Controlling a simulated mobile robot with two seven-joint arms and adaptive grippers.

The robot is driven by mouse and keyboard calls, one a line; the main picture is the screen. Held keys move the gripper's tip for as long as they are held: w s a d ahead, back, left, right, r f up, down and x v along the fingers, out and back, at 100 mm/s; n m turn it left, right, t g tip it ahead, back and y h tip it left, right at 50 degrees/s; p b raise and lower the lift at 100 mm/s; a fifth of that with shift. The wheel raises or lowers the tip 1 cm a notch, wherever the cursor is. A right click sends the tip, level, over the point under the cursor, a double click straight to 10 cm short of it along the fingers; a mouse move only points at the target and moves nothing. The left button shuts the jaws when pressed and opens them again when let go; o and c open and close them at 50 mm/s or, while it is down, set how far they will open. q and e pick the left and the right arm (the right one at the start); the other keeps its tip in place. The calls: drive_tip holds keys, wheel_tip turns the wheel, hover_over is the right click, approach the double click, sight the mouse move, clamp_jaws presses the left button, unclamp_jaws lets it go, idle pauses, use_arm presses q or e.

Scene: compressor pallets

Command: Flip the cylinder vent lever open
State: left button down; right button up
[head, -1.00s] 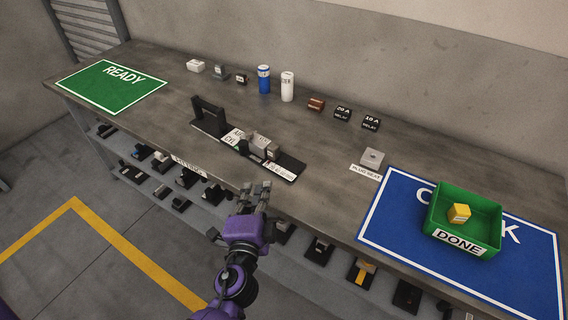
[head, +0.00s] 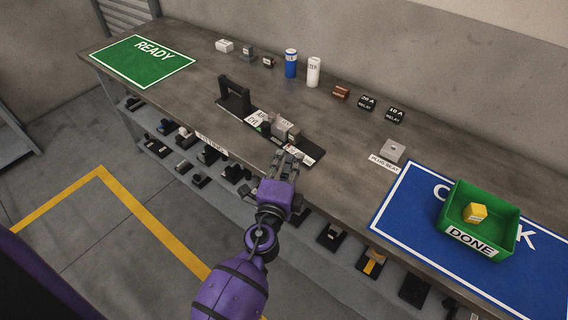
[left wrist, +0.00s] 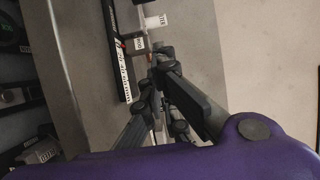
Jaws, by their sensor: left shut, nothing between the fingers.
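The air cylinder (head: 285,130) is a grey block on a black base (head: 310,150) near the bench's front edge, with white labels beside it. In the left wrist view the grey block (left wrist: 134,44) shows with a small red part (left wrist: 121,44) at its side. I cannot make out the vent lever clearly. My left gripper (head: 288,156) is shut and empty, just in front of the cylinder's base. In the left wrist view its fingers (left wrist: 158,75) point towards the block. I cannot tell whether they touch it. My right gripper is not in view.
A black upright bracket (head: 235,95) stands left of the cylinder. Blue (head: 291,63) and white (head: 313,71) canisters stand behind. A green DONE bin (head: 478,220) holding a yellow block (head: 475,212) is at right. Several parts sit on the shelf below.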

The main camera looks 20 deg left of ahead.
use_arm(q)
drive_tip(key=w, duration=0.6)
drive_tip(key=shift+a+r, duration=0.1)
drive_tip(key=shift+w+a+p, duration=0.2)
drive_tip(key=shift+a+p, duration=0.1)
drive_tip(key=shift+a, duration=1.7)
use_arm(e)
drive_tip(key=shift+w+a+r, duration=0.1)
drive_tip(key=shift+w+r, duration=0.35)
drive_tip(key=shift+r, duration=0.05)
use_arm(q)
drive_tip(key=shift+s+a+m+h+b, duration=0.35)
drive_tip(key=shift+a+m+h, duration=0.2)
drive_tip(key=shift+h, duration=0.25)
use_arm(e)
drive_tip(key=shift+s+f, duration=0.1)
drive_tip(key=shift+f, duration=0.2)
